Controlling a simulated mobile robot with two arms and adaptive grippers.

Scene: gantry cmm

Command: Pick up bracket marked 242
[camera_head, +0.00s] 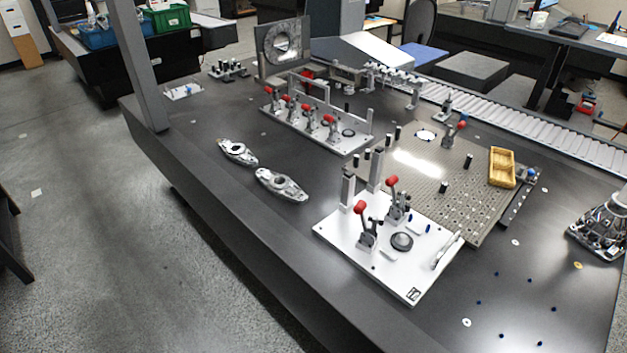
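Two silver metal brackets lie flat on the dark table near its left edge. The farther bracket (238,152) is slightly smaller in the picture, and the nearer bracket (281,185) lies to its right. Each has a raised round middle and narrowing ends. The two lie apart, with bare table around them. No number can be read on either one, so I cannot tell which is marked 242. Neither of my grippers shows in the head view.
A white fixture plate (338,236) with red-handled clamps stands right of the brackets. A longer clamp fixture (345,143) stands behind. A perforated plate (458,215) and yellow tray (502,167) lie farther right. A metal housing (602,226) sits at the right edge. A grey post (138,65) rises at left.

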